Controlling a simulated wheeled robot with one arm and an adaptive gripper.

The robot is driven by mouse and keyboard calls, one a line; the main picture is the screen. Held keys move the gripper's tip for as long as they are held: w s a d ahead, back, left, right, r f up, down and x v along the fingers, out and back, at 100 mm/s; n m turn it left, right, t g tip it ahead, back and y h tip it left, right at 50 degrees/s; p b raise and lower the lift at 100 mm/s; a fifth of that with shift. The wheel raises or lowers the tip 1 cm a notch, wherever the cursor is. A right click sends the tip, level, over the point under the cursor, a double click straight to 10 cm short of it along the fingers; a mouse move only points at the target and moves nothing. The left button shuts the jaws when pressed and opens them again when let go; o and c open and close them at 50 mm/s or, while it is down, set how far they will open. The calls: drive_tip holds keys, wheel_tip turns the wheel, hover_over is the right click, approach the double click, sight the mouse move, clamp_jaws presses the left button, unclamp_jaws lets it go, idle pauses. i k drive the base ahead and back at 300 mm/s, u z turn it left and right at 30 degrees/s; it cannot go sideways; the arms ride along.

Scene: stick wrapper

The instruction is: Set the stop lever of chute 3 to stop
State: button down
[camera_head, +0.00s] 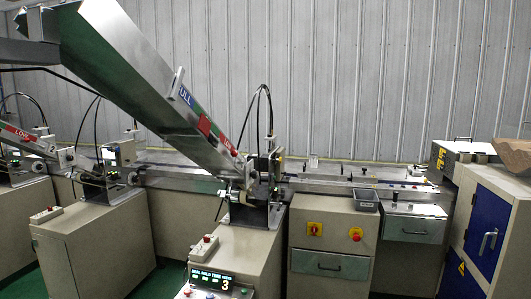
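The chute slopes from the upper left down to a feed head (262,185) at the belt. Its side carries a blue label (186,96) reading "ULL", a red patch (205,125) and a red label near the lower end. A small upright metal plate (177,82) stands at the chute's edge by the blue label. I cannot tell which part is the stop lever or how it is set. My gripper is not in view.
Another chute machine (85,235) stands to the left, with more beyond it. A long conveyor table (320,187) runs behind. Green floor shows between the machines.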

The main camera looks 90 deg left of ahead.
sight(234, 153)
drive_tip(key=u, duration=2.1)
drive_tip(key=i, duration=3.7)
drive_tip(key=u, duration=4.1)
